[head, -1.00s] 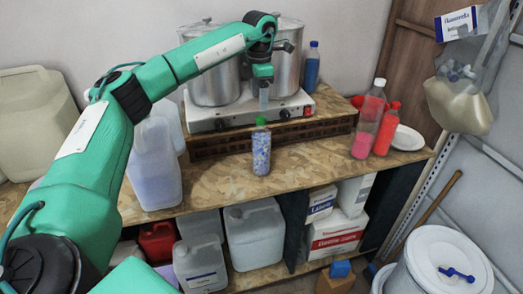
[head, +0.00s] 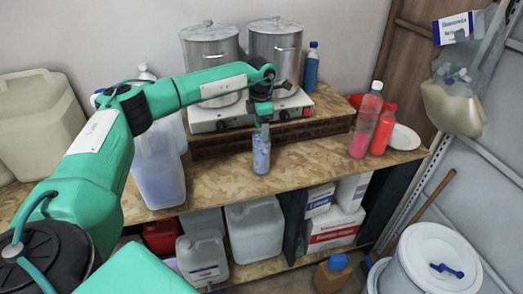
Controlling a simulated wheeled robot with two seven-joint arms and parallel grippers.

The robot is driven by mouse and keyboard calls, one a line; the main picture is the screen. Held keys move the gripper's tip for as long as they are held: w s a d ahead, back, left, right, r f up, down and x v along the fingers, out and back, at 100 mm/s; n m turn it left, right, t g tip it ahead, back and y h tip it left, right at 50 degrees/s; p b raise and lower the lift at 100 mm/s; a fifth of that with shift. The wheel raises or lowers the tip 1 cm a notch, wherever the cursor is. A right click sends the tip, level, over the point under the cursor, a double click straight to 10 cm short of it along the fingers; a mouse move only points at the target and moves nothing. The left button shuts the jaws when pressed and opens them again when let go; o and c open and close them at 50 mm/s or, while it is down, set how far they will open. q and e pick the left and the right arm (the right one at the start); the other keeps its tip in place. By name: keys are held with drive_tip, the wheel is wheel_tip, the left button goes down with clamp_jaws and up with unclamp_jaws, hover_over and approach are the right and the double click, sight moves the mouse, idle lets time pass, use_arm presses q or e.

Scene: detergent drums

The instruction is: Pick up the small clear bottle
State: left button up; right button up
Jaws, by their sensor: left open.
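The small clear bottle (head: 261,155), with bluish contents, stands upright on the wooden bench top (head: 215,177), near its front edge. My left gripper (head: 264,128) is open and points down at the top of this bottle. Its fingers overlap the bottle's cap and neck in the picture and hide most of them. I cannot tell whether the fingers touch the bottle. My right gripper is not in view.
A hot plate (head: 207,119) with two metal pots (head: 275,50) stands close behind. A large pale jug (head: 158,172) is left of the bottle. Tall bottles with red contents (head: 365,122) (head: 384,130) stand to the right. The bench between is clear.

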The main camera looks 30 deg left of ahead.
use_arm(q)
drive_tip(key=c, duration=1.3)
clamp_jaws()
drive_tip(key=shift+r+b, duration=0.4)
drive_tip(key=shift+r, duration=0.15)
wheel_tip(320, 180, up, 19)
drive_tip(key=b, duration=0.5)
